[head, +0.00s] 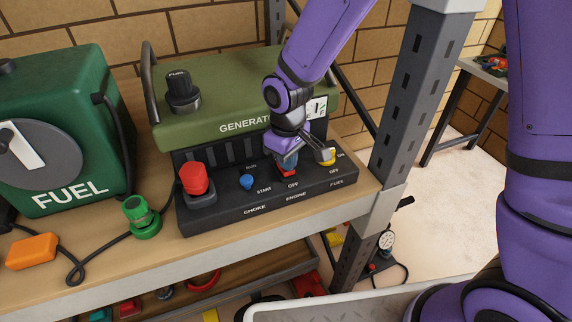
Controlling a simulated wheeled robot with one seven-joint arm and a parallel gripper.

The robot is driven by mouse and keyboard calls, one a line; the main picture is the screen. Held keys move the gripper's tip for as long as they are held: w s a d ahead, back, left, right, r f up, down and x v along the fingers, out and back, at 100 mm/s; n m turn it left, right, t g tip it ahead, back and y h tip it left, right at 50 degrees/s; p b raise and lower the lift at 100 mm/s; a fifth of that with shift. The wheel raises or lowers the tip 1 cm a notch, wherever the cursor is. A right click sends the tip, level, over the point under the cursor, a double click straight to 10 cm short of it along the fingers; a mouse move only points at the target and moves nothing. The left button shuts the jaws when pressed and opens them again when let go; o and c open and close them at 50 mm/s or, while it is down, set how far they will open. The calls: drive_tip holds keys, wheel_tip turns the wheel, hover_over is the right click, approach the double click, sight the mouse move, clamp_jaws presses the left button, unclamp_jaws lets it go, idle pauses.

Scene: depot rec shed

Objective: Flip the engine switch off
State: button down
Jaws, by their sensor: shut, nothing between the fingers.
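The green generator (215,85) stands on the shelf, with a dark control panel (225,210) along its front. The engine switch (287,172) is a small red piece above the labels OFF and ENGINE, mostly hidden by my gripper. My gripper (291,160) is shut with nothing held. It reaches down from above, right over the engine switch, its fingertips at or very near it. I cannot tell whether they touch, nor which way the switch is tipped.
A blue start knob (247,182) and a big red knob (194,178) are to the left. A grey shelf post (412,100) stands at right. A green fuel tank (50,130) stands far left.

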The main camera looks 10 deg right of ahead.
drive_tip(key=shift+f, duration=0.25)
drive_tip(key=shift+r, duration=3.5)
drive_tip(key=s+d+r+m+t, duration=0.3)
drive_tip(key=s+d+r+m, duration=0.15)
drive_tip(key=d+r, duration=0.95)
drive_tip(key=s+d+r+m+t, duration=0.2)
drive_tip(key=s+d+r+m, duration=0.2)
drive_tip(key=s+d, duration=0.6)
drive_tip(key=s+r, duration=0.2)
drive_tip(key=s, duration=0.2)
drive_tip(key=shift+d+r+m, duration=0.2)
drive_tip(key=shift+d+m, duration=0.1)
drive_tip(key=shift+m, duration=0.05)
